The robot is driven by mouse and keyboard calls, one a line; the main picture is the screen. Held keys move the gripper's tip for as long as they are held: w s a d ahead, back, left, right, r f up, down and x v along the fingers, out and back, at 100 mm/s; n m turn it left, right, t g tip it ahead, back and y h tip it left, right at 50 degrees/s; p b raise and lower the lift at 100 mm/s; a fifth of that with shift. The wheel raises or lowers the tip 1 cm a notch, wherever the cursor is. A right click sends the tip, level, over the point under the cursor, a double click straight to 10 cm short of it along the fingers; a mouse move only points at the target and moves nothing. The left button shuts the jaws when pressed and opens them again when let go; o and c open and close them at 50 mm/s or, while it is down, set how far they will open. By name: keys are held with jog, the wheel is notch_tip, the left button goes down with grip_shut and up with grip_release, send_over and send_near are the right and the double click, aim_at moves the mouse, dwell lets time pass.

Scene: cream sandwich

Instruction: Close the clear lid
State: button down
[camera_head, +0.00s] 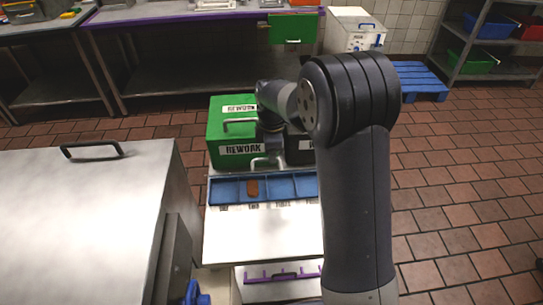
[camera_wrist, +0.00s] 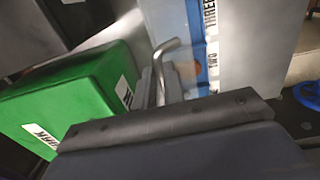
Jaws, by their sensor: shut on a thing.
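A blue compartment tray (camera_head: 229,188) lies across the back of a white counter. Its labels "TWO" and "THREE" show in the wrist view. A bent metal handle (camera_wrist: 168,47) rises between the fingers of my gripper (camera_wrist: 162,88), which is shut on it. In the head view a handle (camera_head: 262,161) shows at the tray's back edge. The clear lid's pane is too see-through to make out surely, so its angle cannot be told. My gripper is above the tray's back edge in the head view, partly hidden by my arm.
A green "REWORK" box (camera_head: 221,131) with a handle stands just behind the tray, close to my gripper. A brown piece (camera_head: 252,188) lies in one tray compartment. A large steel box (camera_head: 85,220) stands at left. The white counter (camera_head: 262,235) in front is clear.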

jog(key=s+f+t+b, duration=0.1)
jog(key=b, duration=0.3)
jog(key=s+f+t+b, duration=0.1)
jog(key=s+t+b, duration=0.1)
jog(key=b, duration=0.1)
jog(key=shift+s+t+b, duration=0.2)
jog(key=shift+t+b, duration=0.1)
jog(key=shift+b, duration=0.05)
jog(key=s+t+b, duration=0.1)
jog(key=b, duration=0.2)
jog(key=s+f+t+b, duration=0.1)
jog(key=t+b, duration=0.1)
jog(key=b, duration=0.1)
jog(key=s+f+t+b, duration=0.1)
jog(key=b, duration=0.2)
jog(key=shift+s+f+t+b, duration=0.15)
jog(key=shift+s+t+b, duration=0.1)
jog(key=shift+t+b, duration=0.1)
jog(key=shift+s+f+b, duration=0.55)
jog(key=shift+f+b, duration=0.05)
jog(key=shift+b, duration=0.2)
jog(key=shift+s+f, duration=0.2)
jog(key=shift+f, duration=0.3)
jog(key=c, duration=1.6)
grip_release()
jog(key=shift+o, duration=0.6)
jog(key=shift+r, duration=0.25)
jog(key=shift+r, duration=0.1)
